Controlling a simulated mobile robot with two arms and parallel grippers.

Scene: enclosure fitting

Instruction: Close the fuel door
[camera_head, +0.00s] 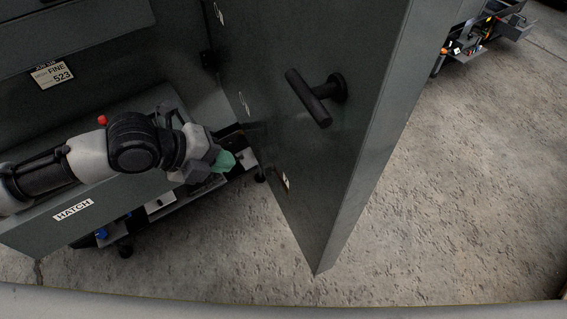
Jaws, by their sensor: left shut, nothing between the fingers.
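A large grey-green door (300,175) stands swung open in the middle of the head view, its edge towards me. It carries a black lever handle (312,98) and a small pale label low down that I cannot read. No label reading "fuel" shows, so I cannot tell for sure that this is the fuel door. My left arm comes in from the left. My left gripper (250,168) is shut and empty, close to the left of the door's lower part. I cannot tell whether it touches the door. My right gripper is not in view.
A grey panel marked HATCH (74,210) is below my left arm. The enclosure's inside, with a plate reading FINE 523 (52,74), is behind. A wheeled cart holding parts stands low behind the panel. A tool cart (480,40) is at the top right. Concrete floor right of the door is clear.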

